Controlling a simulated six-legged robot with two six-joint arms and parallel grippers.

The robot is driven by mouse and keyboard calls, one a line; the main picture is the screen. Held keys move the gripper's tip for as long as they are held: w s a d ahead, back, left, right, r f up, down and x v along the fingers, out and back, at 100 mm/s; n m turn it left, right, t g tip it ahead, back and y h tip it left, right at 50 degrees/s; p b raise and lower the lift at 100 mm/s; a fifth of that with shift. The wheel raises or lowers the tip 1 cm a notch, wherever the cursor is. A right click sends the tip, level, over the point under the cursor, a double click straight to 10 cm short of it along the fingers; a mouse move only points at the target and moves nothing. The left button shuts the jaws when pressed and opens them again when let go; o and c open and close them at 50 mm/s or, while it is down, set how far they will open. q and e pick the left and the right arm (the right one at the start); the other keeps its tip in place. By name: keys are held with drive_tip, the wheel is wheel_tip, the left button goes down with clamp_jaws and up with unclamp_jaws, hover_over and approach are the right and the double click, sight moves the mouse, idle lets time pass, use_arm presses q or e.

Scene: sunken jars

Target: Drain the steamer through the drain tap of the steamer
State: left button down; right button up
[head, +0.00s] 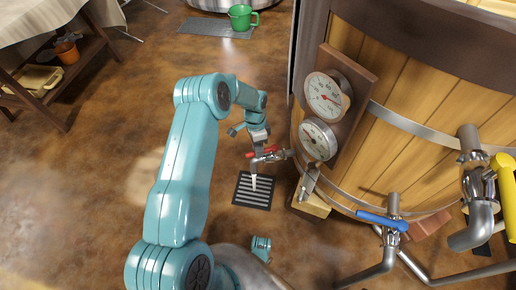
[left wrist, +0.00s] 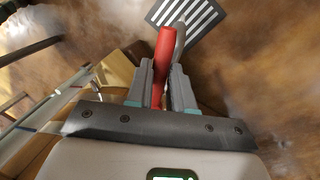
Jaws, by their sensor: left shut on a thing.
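The steamer (head: 425,110) is a large wooden tub with metal bands at the right of the head view. Its drain tap (head: 271,157) sticks out low on its left side, with a red lever (head: 262,153). My left gripper (head: 258,138) is at this lever from above. In the left wrist view, my left gripper (left wrist: 160,88) is shut on the red lever (left wrist: 165,50), which stands between its fingers. A short pale streak (head: 254,182) shows below the tap's mouth; I cannot tell for sure if it is water. My right gripper is not clearly seen.
A slotted floor drain (head: 241,199) lies under the tap. Two dials (head: 324,97) sit on a board on the steamer. Pipes with a blue lever (head: 382,221) and a yellow lever (head: 505,185) stand at the right. A green jug (head: 241,17) and a shelf (head: 60,85) are farther back.

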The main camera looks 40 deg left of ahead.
use_arm(q)
drive_tip(key=c, duration=1)
unclamp_jaws()
wheel_tip(320, 180, up, 16)
drive_tip(key=w+a+p, duration=0.1)
drive_tip(key=a+p, duration=0.1)
drive_tip(key=p, duration=0.3)
drive_tip(key=shift+w+a, duration=0.3)
drive_tip(key=shift+a, duration=0.05)
